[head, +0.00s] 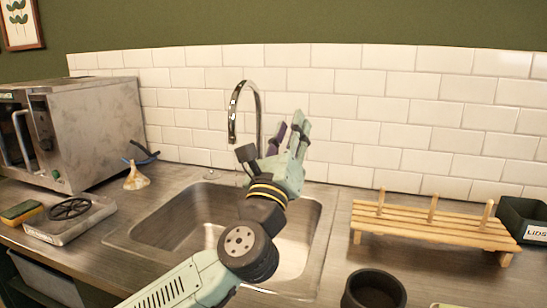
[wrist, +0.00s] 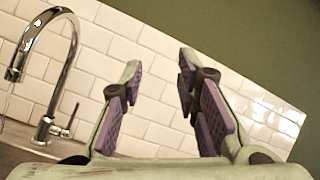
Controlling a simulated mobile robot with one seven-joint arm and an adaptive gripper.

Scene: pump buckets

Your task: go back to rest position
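My gripper (head: 289,133) is raised above the sink, in front of the tiled wall and just right of the tap. In the wrist view my gripper (wrist: 158,88) has its two purple-padded fingers spread apart with only wall tiles between them. It is open and empty. My arm reaches up from the bottom of the head view across the sink (head: 165,232).
The chrome tap (head: 233,115) stands close to my gripper's left. A wooden rack (head: 425,228), a dark cup (head: 374,290) and a dark lids bin (head: 526,222) are at the right. A metal oven (head: 90,125), a grey tray (head: 90,225) and a sponge (head: 20,212) are at the left.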

